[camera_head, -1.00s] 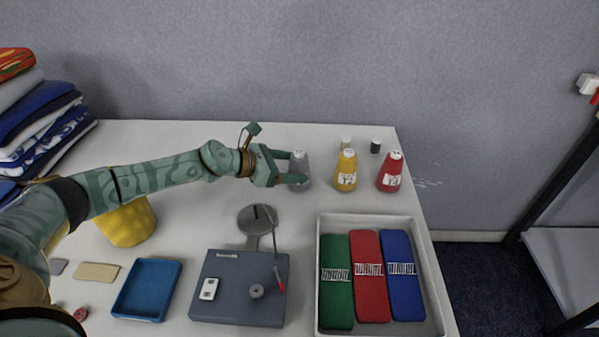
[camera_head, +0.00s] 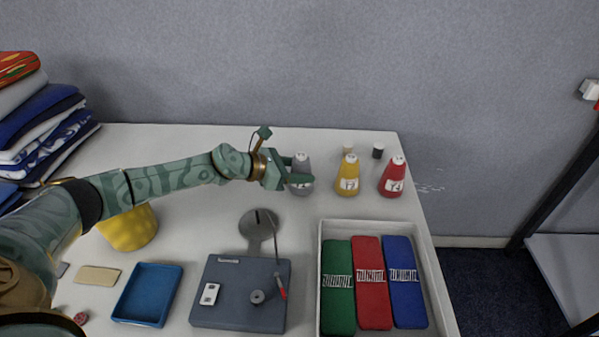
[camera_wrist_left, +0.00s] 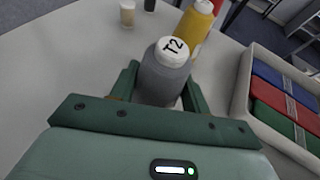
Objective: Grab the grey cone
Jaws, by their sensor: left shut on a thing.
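The grey cone (camera_head: 302,172) stands upright near the back of the table, left of the yellow cone (camera_head: 348,175) and the red cone (camera_head: 392,177). My left gripper (camera_head: 298,178) has reached it from the left and is shut on it. In the left wrist view the grey cone (camera_wrist_left: 165,75) sits between the two green fingers, its white top marked T2 facing the camera. The fingers hide part of its lower body. My right gripper is not in view.
A white tray (camera_head: 322,255) of green, red and blue cloth bundles stands at the front right. Two small cylinders stand behind the cones.

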